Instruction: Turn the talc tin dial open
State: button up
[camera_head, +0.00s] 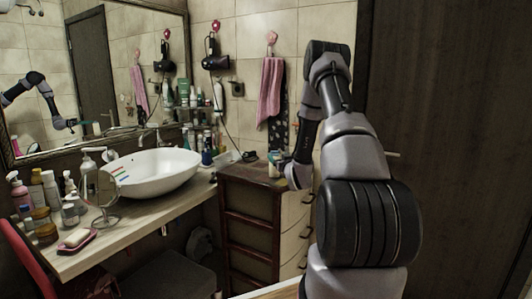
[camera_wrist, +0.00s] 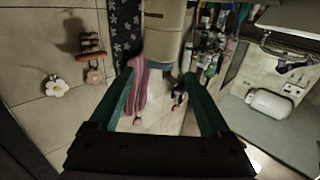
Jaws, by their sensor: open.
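In the wrist view, a beige cylinder with a pale band, which looks like the talc tin (camera_wrist: 165,42), lies just beyond my fingertips. It appears upside down there, and its dial cannot be made out. My gripper (camera_wrist: 158,76) is open, its two teal fingers spread to either side with nothing held between them. In the head view, a small light-coloured item that may be the tin (camera_head: 273,168) shows on the dark dresser (camera_head: 249,183), close to the end of my arm. My wrist partly hides that spot.
A white basin (camera_head: 155,172) stands on the wooden counter (camera_head: 140,216) to the left, with bottles and a round mirror (camera_head: 103,188). A pink towel (camera_head: 270,90) and a hair dryer (camera_head: 214,62) hang on the wall behind. A dark door (camera_head: 455,120) is at right.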

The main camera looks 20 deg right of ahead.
aim_at(274, 152)
jog(key=w, duration=0.6)
jog(key=w+d, duration=0.1)
jog(key=w, duration=0.2)
jog(key=shift+w+d, duration=0.1)
jog(key=shift+w, duration=0.15)
grip_shut()
